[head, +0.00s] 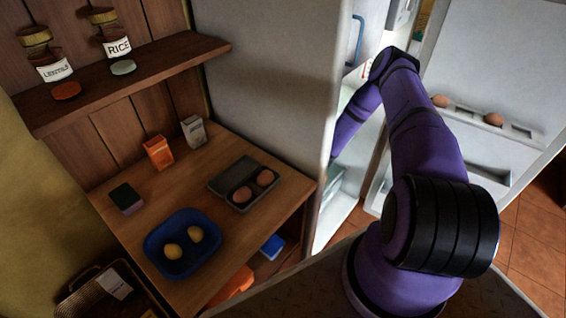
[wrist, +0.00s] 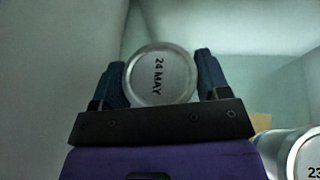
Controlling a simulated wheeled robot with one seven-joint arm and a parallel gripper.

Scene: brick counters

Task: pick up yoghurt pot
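A round pot with a silvery lid marked "24 MAY" (wrist: 160,76) stands between the two dark fingers of my gripper (wrist: 161,80) in the wrist view. The fingers lie close along its left and right sides. I cannot tell whether both press on it. Its lower part is hidden. A second pale pot with a lid marked "23" (wrist: 308,158) is at the lower right, cut off by the frame edge. In the head view my purple arm reaches into the open fridge, and my gripper is hidden behind the fridge's side wall.
The fridge side wall (head: 268,85) stands left of my arm, and the open door (head: 510,70) with eggs on its rack (head: 493,119) is at the right. Pale walls surround my gripper. A wooden counter (head: 135,235) holds a blue tray (head: 152,247) and a grey tray (head: 219,181).

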